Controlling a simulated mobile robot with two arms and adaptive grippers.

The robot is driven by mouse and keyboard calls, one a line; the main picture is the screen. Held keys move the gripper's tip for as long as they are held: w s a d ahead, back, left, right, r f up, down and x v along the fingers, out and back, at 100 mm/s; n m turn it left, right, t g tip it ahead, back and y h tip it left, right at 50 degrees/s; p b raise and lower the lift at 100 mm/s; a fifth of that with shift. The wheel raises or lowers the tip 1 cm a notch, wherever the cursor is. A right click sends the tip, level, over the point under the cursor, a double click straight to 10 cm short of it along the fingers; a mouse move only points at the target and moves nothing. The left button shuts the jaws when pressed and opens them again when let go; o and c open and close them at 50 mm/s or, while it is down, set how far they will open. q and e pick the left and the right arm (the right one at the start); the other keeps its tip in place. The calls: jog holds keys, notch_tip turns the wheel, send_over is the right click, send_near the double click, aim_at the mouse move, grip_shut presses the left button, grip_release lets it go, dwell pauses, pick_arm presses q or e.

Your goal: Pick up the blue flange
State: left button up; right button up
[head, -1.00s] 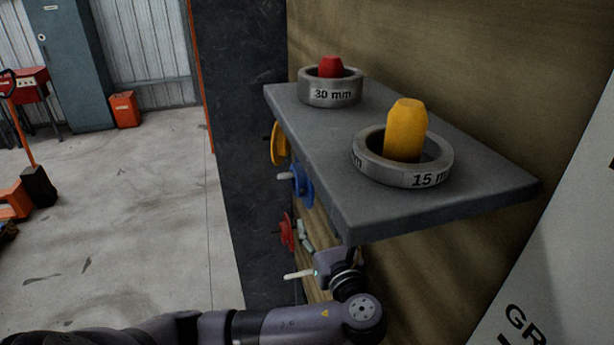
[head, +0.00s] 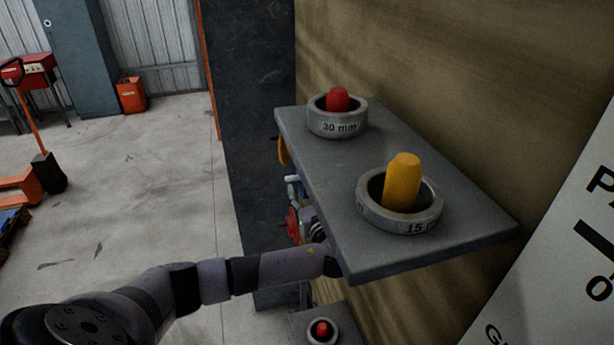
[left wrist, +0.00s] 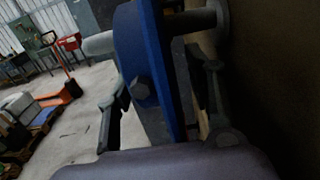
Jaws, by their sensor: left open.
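The blue flange (left wrist: 150,70) is large and close in the left wrist view, seen nearly edge-on, with a bolt head on its face. It is on a grey horizontal peg (left wrist: 100,43). My left gripper (left wrist: 160,78) is open, with one finger on each side of the flange; I cannot tell whether either touches it. In the head view my left gripper (head: 308,222) is partly hidden under the shelf's edge, and only a sliver of the blue flange shows beside it. My right gripper is not in view.
A grey shelf (head: 350,215) overhangs my left gripper, carrying a 30 mm ring (head: 338,125) and a 15 mm ring (head: 405,220) around red and yellow plugs. A yellow flange (head: 283,150) and a red flange (head: 293,225) hang nearby. Open floor lies left.

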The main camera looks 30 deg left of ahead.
pick_arm(q)
jog(key=shift+w+a, duration=0.1)
grip_shut()
dwell(0.6)
dwell(0.4)
jog(key=shift+r, duration=0.15)
